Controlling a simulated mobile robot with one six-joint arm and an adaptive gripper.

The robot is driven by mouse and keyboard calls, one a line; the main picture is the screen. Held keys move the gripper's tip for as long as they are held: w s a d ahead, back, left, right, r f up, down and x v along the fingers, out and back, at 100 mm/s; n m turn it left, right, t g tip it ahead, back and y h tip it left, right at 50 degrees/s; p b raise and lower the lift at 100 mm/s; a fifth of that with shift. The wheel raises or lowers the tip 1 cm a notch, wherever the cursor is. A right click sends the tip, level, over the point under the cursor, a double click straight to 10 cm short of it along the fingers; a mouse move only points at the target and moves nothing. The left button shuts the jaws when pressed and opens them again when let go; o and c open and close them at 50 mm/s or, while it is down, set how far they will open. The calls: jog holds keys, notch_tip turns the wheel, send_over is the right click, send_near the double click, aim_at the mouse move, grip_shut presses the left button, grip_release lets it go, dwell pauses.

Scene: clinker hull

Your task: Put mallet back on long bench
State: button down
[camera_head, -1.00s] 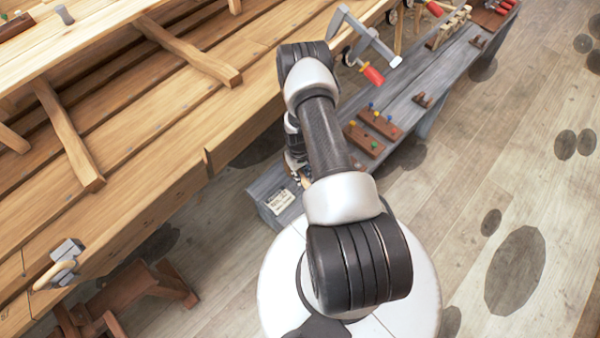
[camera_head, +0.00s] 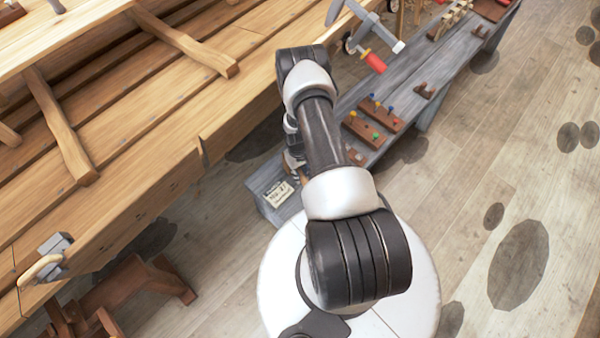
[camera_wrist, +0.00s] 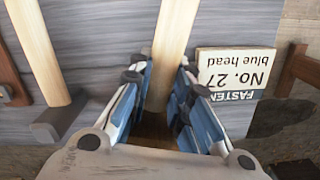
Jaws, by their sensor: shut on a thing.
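In the wrist view my gripper (camera_wrist: 160,112) is shut on a pale wooden handle, taken to be the mallet (camera_wrist: 174,35). Brown wood shows low between the fingers; the mallet's head is not clearly visible. Grey planks of the long bench (camera_wrist: 110,40) lie behind it. I cannot tell whether the mallet touches them. In the head view the long bench (camera_head: 425,80) runs from the lower middle to the upper right. My gripper (camera_head: 297,168) is mostly hidden there by my arm, above the bench's near end.
A label reading "No. 27 blue head" (camera_wrist: 235,66) stands right of the handle. A second wooden-handled tool (camera_wrist: 42,55) lies left.

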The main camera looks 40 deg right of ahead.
jog(key=shift+f+b, duration=0.4)
jog(key=c, duration=1.4)
grip_release()
jog(key=shift+r, duration=0.1)
jog(key=shift+r+p, duration=2.6)
jog(key=shift+r, duration=1.3)
